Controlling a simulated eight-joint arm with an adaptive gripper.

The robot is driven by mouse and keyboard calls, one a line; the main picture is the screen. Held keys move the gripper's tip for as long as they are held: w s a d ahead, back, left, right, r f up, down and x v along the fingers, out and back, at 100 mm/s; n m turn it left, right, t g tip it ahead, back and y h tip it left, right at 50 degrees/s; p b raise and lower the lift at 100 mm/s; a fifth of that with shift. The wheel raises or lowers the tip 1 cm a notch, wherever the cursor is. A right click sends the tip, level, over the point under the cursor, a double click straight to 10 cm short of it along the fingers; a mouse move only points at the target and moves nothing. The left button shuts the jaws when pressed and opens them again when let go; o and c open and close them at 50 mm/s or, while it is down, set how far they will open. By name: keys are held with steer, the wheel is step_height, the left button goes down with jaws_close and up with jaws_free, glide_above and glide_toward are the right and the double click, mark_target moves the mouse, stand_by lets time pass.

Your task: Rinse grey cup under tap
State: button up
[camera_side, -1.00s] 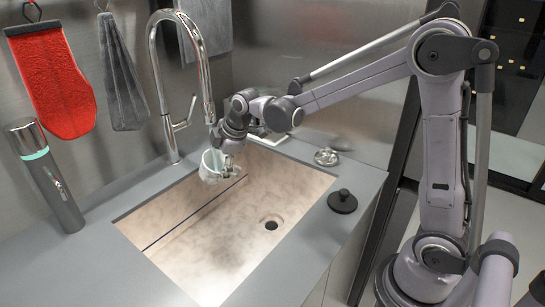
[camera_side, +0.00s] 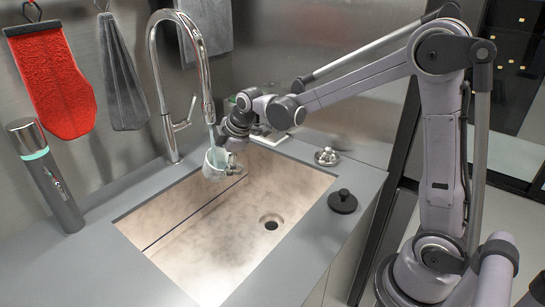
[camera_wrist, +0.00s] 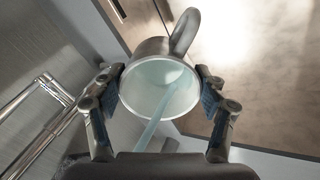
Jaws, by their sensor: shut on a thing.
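The grey cup (camera_side: 216,163) hangs above the back of the sink basin, under the mouth of the curved metal tap (camera_side: 206,75). My gripper (camera_side: 227,146) is shut on the cup, its two fingers on opposite sides. In the wrist view the cup (camera_wrist: 148,50) is between the fingertips (camera_wrist: 160,88), with its pale inside facing the camera and its handle at the upper right. A pale bluish stream of water (camera_wrist: 155,122) runs into the cup's mouth. In the side view my gripper hides part of the cup.
The sink basin (camera_side: 215,240) is open and empty, with a drain hole at its right. A black plug (camera_side: 342,201) and a small metal piece (camera_side: 326,156) lie on the right rim. A dark bottle (camera_side: 47,177) stands at left.

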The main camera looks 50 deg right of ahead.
steer(key=shift+a, duration=0.15)
steer(key=shift+a, duration=0.5)
steer(key=shift+s, duration=0.1)
steer(key=s, duration=0.7)
steer(key=shift+s, duration=0.4)
stand_by(0.3)
steer(key=shift+d+r, duration=0.1)
stand_by(1.2)
steer(key=s+r, duration=0.4)
steer(key=s, duration=0.1)
stand_by(0.5)
